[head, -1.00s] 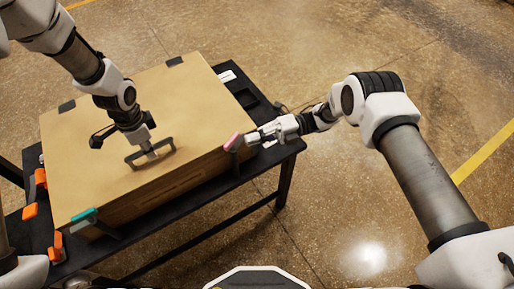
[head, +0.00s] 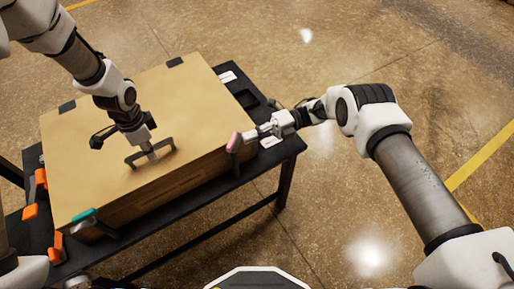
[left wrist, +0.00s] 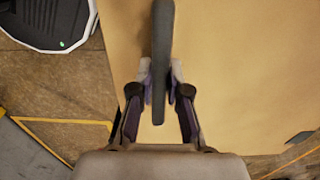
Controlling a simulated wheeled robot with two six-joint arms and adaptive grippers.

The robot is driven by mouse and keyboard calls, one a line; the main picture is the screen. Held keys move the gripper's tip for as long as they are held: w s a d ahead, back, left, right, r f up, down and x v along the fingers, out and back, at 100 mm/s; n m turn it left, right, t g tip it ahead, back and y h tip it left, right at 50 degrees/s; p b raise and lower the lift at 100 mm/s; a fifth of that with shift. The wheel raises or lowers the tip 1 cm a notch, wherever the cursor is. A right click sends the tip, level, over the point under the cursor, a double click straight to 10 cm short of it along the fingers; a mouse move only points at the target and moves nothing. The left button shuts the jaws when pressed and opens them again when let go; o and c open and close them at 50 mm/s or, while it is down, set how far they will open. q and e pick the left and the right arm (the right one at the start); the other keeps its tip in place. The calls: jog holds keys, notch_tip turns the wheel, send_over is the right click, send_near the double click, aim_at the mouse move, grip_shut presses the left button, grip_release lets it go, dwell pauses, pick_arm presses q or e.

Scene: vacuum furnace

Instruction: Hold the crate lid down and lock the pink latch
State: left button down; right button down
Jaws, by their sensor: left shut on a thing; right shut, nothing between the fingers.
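The tan crate lid (head: 150,110) lies flat on the crate (head: 165,195). My left gripper (head: 150,152) is shut on the dark lid handle (head: 132,157); in the left wrist view its fingers (left wrist: 160,88) close on both sides of the handle bar (left wrist: 161,40). The pink latch (head: 234,142) is at the crate's front right corner. My right gripper (head: 251,134) is shut and empty, with its tips right beside the pink latch; I cannot tell whether they touch. A teal latch (head: 84,215) is at the front left corner.
The crate stands on a black table (head: 270,155) with a narrow free strip at the right. Orange clamps (head: 38,180) lie along its left side. Dark hinges (head: 174,62) sit at the lid's back edge. Open floor lies to the right.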

jog(key=s+d+v, duration=0.1)
jog(key=s+v, duration=0.1)
jog(key=v, duration=1)
jog(key=shift+s+d, duration=0.2)
jog(key=shift+d, duration=0.1)
jog(key=c, duration=1.4)
grip_release()
jog(key=shift+w+d+r, duration=0.1)
jog(key=shift+d+r, duration=0.05)
jog(key=shift+d, duration=0.1)
jog(key=o, duration=0.6)
jog(key=shift+w+m, duration=0.1)
jog(key=shift+m, duration=0.2)
jog(key=o, duration=0.6)
jog(key=m, duration=0.1)
jog(key=f+m+t+y, duration=0.1)
jog(key=m, duration=0.1)
jog(key=shift+a+t, duration=0.3)
jog(key=shift+a, duration=0.05)
jog(key=shift+c, duration=0.2)
jog(key=m+t, duration=1.2)
jog(key=m, duration=1.1)
send_near(234, 143)
jog(key=x, duration=1)
jog(key=shift+a+r, duration=0.15)
jog(key=shift+r, duration=0.05)
jog(key=c, duration=1.2)
